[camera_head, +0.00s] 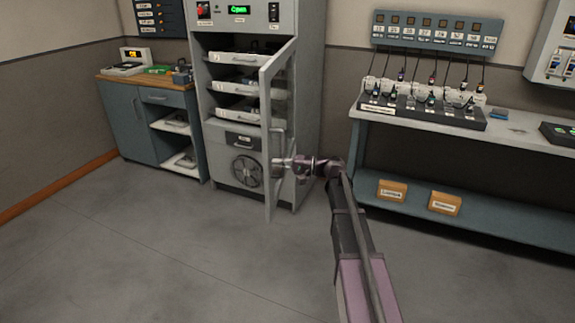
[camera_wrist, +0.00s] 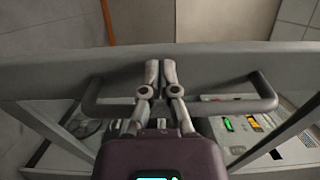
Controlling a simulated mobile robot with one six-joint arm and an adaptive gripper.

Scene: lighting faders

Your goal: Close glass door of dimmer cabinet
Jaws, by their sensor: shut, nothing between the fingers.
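The grey dimmer cabinet (camera_head: 305,110) stands at the back, left of centre in the head view. Its glass door (camera_head: 267,140) hangs open, swung out towards me from the right side of the cabinet front. The cabinet's display reads "Open" in green. My gripper (camera_head: 285,164) is at the outer part of the door, low on its height. In the wrist view my gripper (camera_wrist: 160,68) is shut and empty. Its fingertips overlap the door frame (camera_wrist: 230,62), between the two ends of the bar handle (camera_wrist: 266,92). I cannot tell whether they touch the frame.
A blue-grey side cabinet (camera_head: 128,115) with a wooden top stands left of the dimmer cabinet. A workbench (camera_head: 510,137) with cables and a lower shelf with two boxes stands on the right. The floor (camera_head: 150,250) in front is clear.

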